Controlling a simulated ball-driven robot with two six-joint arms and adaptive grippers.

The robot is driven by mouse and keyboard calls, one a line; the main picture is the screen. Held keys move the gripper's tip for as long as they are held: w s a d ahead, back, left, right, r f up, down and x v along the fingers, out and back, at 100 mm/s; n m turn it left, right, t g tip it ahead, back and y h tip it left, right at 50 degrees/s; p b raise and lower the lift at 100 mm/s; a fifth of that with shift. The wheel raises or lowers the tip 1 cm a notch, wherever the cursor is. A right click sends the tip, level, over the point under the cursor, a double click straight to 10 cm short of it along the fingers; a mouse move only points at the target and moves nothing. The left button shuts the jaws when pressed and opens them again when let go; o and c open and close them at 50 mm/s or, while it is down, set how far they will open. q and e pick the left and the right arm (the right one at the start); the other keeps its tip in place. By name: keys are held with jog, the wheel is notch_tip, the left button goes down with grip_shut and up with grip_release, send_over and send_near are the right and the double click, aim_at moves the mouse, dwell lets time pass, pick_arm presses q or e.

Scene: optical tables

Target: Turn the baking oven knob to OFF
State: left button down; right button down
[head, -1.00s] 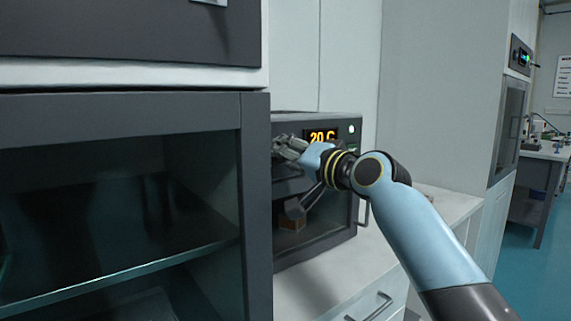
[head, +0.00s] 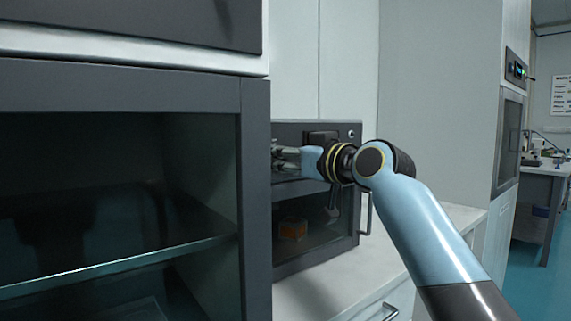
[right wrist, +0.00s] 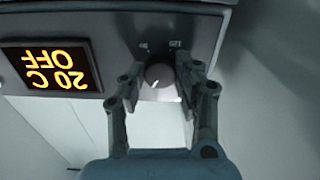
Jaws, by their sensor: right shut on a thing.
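The baking oven (head: 290,255) stands on the white counter, with an orange-brown block behind its door glass. My right gripper (right wrist: 158,82) is shut on the knob; in the head view the gripper (head: 281,150) is at the oven's upper front. The display (right wrist: 52,68) appears upside down and reads "20 C" and "OFF" in orange. My left gripper is out of view.
A dark glass-fronted cabinet (head: 255,200) stands close on the left and hides part of the oven. The counter (head: 345,270) in front of the oven is bare. A table with equipment (head: 541,170) is far right.

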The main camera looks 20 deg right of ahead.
jog(key=n, duration=0.2)
jog(key=n+b, duration=0.2)
jog(key=n, duration=0.1)
jog(key=shift+f+n, duration=0.3)
dwell(0.4)
jog(key=c, duration=0.9)
grip_release()
jog(key=shift+r, duration=0.15)
jog(key=shift+c, duration=0.2)
jog(key=v, duration=1.2)
